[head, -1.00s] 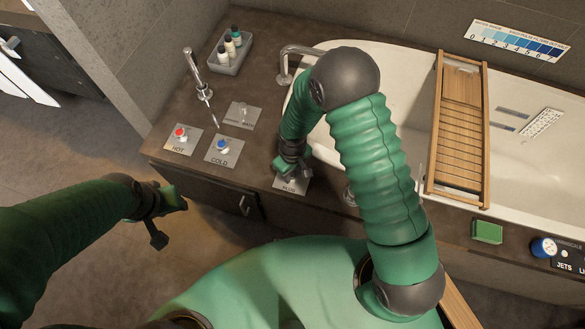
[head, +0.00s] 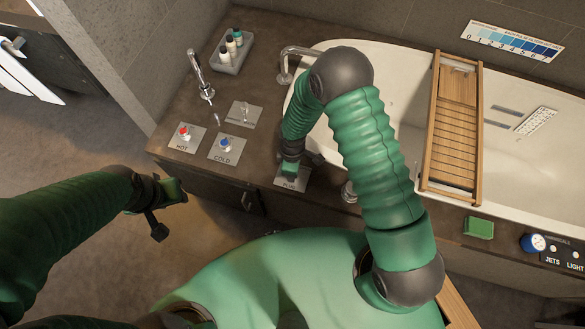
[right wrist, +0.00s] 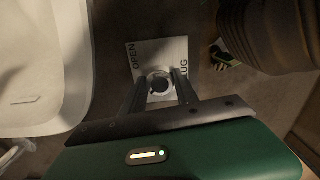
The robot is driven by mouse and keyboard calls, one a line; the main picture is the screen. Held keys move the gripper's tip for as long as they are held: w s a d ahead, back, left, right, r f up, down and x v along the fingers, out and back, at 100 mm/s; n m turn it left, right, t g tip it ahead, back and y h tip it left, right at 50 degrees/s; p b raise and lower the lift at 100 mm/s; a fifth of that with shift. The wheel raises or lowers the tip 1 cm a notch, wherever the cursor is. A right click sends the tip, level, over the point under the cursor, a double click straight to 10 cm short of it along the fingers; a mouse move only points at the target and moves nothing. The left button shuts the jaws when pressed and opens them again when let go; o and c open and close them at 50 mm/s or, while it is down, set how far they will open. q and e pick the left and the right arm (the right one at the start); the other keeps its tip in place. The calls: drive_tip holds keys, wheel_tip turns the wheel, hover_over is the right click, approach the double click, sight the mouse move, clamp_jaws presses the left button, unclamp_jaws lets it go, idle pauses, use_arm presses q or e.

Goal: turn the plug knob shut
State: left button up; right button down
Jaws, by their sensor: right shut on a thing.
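The plug plate (head: 291,185) is a pale square on the dark counter in front of the tub. In the right wrist view the plug plate (right wrist: 180,52) shows the word OPEN and part of PLUG. The round plug knob (right wrist: 160,83) sits on it, between the two dark fingers of my right gripper (right wrist: 160,92). My right gripper (head: 290,172) is shut on the knob; in the head view it hides the knob. My left gripper (head: 175,192) hangs over the floor in front of the counter, away from the plate; its fingers are unclear.
Hot (head: 184,137) and cold (head: 226,148) knob plates and another control plate (head: 245,114) lie left of the plug plate. A tap (head: 199,72) and a bottle tray (head: 231,62) stand behind. The tub (head: 400,70) holds a wooden rack (head: 455,140). A green block (head: 479,228) lies at right.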

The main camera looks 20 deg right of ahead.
drive_tip(key=shift+w, duration=0.1)
idle(0.3)
drive_tip(key=c, duration=0.9)
unclamp_jaws()
drive_tip(key=shift+c, duration=0.2)
wheel_tip(320, 180, up, 17)
drive_tip(key=p, duration=0.3)
drive_tip(key=shift+f, duration=0.1)
